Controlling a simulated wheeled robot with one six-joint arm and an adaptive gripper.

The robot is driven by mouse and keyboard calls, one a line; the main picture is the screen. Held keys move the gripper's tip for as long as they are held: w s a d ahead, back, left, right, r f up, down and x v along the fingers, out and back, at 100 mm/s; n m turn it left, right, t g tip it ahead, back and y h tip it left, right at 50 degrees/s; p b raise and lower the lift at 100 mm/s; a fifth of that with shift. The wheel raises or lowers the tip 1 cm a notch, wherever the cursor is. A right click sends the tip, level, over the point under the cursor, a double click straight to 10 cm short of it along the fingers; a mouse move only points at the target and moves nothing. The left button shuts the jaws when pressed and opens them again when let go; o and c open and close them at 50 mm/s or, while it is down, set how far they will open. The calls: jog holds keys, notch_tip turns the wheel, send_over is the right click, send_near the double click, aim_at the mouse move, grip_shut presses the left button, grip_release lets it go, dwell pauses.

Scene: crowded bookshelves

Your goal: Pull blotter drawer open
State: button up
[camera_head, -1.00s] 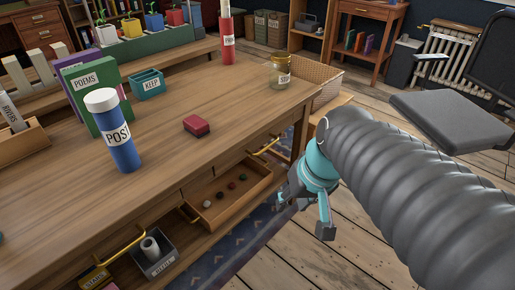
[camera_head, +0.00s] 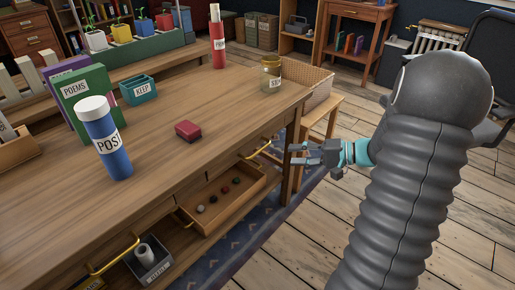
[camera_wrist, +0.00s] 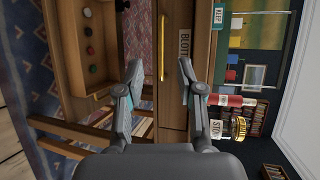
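The blotter drawer (camera_wrist: 176,95) is shut in the desk front, with its label, partly cut off as "BLOTT", beside a yellow bar handle (camera_wrist: 163,48) in the wrist view. In the head view this handle (camera_head: 262,148) is at the desk's right end; the label cannot be read there. My gripper (camera_head: 291,155) is just right of the handle, apart from it. In the wrist view my gripper (camera_wrist: 161,72) is open and empty, one finger on each side of the handle's line, with the handle beyond the fingertips.
An open drawer with several small balls (camera_head: 225,195) juts out left of the handle; it also shows in the wrist view (camera_wrist: 72,55). A jar (camera_head: 271,75) stands near the desk's right edge. A wooden stool (camera_head: 325,112) is behind my gripper.

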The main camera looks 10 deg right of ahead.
aim_at(259, 151)
jog(key=shift+m+t, duration=0.3)
jog(key=shift+t, duration=0.3)
jog(key=x, duration=0.4)
jog(key=w+p+x, duration=0.1)
jog(key=x, duration=0.3)
jog(key=d+x, duration=0.1)
jog(key=x, duration=0.4)
jog(key=shift+w+d+f, duration=0.1)
jog(key=shift+w+f, duration=0.1)
jog(key=shift+f, duration=0.1)
jog(key=shift+c, duration=0.2)
grip_shut()
